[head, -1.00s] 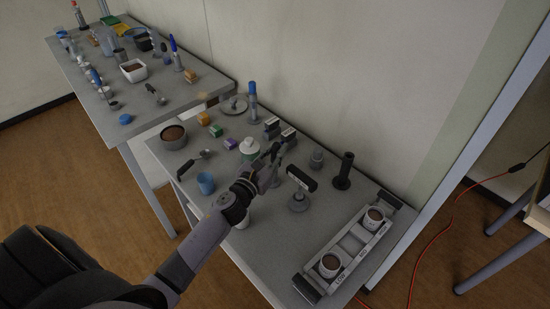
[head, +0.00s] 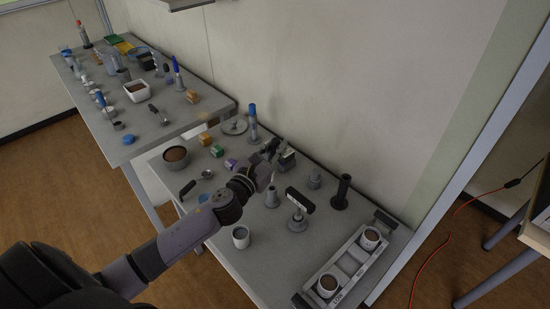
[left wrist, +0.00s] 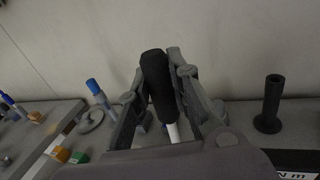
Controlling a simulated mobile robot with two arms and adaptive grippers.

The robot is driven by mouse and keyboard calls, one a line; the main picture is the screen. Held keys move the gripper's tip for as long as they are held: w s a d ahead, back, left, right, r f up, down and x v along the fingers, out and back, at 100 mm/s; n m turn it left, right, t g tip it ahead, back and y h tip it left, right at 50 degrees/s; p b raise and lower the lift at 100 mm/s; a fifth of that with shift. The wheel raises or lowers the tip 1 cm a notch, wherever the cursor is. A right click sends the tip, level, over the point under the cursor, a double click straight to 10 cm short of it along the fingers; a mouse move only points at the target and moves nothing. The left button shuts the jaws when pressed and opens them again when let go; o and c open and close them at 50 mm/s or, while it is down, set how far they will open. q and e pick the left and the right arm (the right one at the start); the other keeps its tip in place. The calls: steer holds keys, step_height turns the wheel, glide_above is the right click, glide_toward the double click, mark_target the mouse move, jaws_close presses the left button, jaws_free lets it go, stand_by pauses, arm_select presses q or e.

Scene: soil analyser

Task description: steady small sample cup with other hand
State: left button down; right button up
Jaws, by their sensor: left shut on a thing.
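My left gripper (head: 270,153) is above the near table (head: 268,262). In the left wrist view its fingers (left wrist: 166,72) are shut on a black cylindrical handle (left wrist: 157,85) with a pale shaft below it. A small white cup (head: 240,237) stands on the table in front of my left forearm, with nothing touching it. Two more white cups with brown soil, one nearer (head: 327,286) and one farther (head: 371,238), sit in a labelled rack. I cannot tell which is the sample cup meant. My right gripper is out of view.
A T-handled tool (head: 298,209) and a black upright cylinder (head: 341,190) stand right of my gripper. The far table (head: 150,130) is crowded.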

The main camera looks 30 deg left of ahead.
arm_select(q)
step_height(320, 180, up, 10)
steer(key=shift+f+p, duration=0.15)
steer(key=shift+p, duration=0.45)
